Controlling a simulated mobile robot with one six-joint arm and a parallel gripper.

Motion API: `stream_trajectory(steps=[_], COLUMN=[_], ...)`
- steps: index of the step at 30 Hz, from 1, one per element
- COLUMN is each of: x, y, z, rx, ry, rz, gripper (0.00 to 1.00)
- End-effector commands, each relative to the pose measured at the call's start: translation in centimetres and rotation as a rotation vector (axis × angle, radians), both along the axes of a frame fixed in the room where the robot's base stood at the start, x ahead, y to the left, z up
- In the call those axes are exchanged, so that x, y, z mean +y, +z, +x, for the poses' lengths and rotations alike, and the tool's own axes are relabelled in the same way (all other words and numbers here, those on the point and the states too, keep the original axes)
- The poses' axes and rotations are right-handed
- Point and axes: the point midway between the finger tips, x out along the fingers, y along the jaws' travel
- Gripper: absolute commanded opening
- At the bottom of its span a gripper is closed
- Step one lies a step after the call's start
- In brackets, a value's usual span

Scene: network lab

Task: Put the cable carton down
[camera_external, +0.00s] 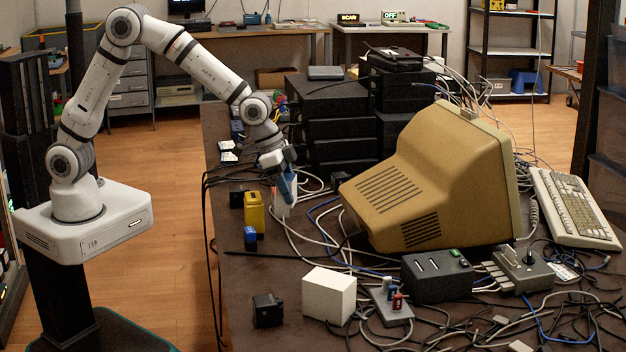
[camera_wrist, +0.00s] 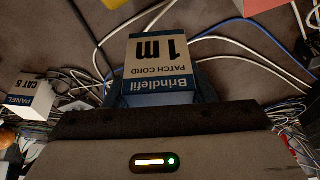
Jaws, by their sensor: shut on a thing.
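The cable carton (camera_wrist: 158,65) is a small white and blue box marked "Brindlefil PATCH CORD 1 m", upside down in the wrist view.
A yellow device (camera_external: 254,213) and a blue block (camera_external: 250,236) stand left of the carton. A large beige monitor (camera_external: 430,190) stands to the right, black stacked units (camera_external: 340,130) behind. Loose cables lie around the carton. A white box (camera_external: 329,294) stands nearer the front.

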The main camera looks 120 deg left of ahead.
Motion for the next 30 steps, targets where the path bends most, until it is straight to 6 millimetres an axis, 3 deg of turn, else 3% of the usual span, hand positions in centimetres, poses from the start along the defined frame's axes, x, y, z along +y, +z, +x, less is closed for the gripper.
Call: stream_trajectory(steps=[3, 18, 29, 30], x=[0.0, 0.1, 0.1, 0.1], y=[-2.6, -8.1, -8.6, -8.5], z=[-0.1, 0.0, 0.0, 0.0], rx=[0.003, 0.001, 0.000, 0.000], ry=[0.002, 0.004, 0.003, 0.003], rz=[-0.002, -0.002, 0.000, 0.000], gripper=[0.24, 0.24, 0.24, 0.52])
